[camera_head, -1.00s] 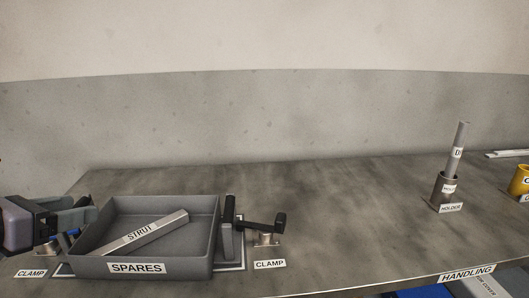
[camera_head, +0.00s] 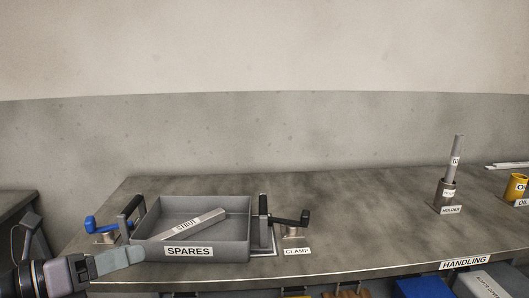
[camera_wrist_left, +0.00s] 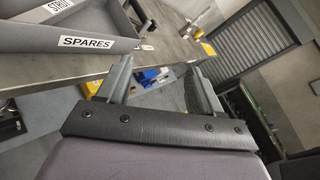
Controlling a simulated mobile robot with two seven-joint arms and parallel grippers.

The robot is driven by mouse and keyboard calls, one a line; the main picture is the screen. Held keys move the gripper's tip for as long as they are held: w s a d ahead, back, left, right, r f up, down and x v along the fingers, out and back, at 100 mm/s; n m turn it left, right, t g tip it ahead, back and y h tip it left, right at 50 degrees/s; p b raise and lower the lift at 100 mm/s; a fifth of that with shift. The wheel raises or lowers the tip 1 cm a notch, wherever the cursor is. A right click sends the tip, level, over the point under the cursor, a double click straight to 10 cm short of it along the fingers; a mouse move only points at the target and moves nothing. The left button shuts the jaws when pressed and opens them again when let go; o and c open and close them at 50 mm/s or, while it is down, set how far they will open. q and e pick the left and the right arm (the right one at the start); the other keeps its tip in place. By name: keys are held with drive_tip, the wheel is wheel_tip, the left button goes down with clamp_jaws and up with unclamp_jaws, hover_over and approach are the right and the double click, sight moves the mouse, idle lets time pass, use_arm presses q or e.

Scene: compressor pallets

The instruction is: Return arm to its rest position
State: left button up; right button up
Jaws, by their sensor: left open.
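My left gripper (camera_head: 122,260) is at the lower left of the head view, by the table's front edge, left of and in front of the grey SPARES tray (camera_head: 243,249). In the left wrist view its two fingers (camera_wrist_left: 160,75) are apart with nothing between them. It touches neither the tray nor the clamps, as far as I can see. The left clamp has a blue handle (camera_head: 94,222) and the right clamp a black one (camera_head: 290,220). A strut (camera_head: 195,224) lies slantwise in the tray. My right gripper is not in view.
The grey table (camera_head: 350,225) is clear between the right clamp and the holder (camera_head: 445,192) with an upright rod (camera_head: 456,158). A yellow oil container (camera_head: 515,187) stands at the far right. Bins (camera_head: 422,287) sit below the table edge.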

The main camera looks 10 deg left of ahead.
use_arm(q)
drive_tip(key=s+d+f+n+g+y+p, duration=0.1)
drive_tip(key=s+d+f+n+y+p, duration=0.1)
drive_tip(key=f+n, duration=0.7)
drive_tip(key=s+d+f+n+y+p, duration=0.2)
drive_tip(key=s+f+n, duration=0.4)
drive_tip(key=n, duration=0.8)
drive_tip(key=s+d+f+n+g+y+p, duration=0.1)
drive_tip(key=s+d+f+n+y+p, duration=0.1)
drive_tip(key=f+n, duration=0.9)
drive_tip(key=s+d+f+y, duration=0.1)
drive_tip(key=s+d, duration=0.1)
drive_tip(key=d, duration=0.1)
drive_tip(key=shift+s+d+f+n+g+y, duration=0.2)
drive_tip(key=shift+s+f+n+g+y, duration=0.1)
drive_tip(key=shift+s+n+y, duration=0.1)
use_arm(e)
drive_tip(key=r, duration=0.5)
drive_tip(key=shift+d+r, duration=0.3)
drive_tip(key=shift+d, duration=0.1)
use_arm(q)
drive_tip(key=shift+w, duration=0.1)
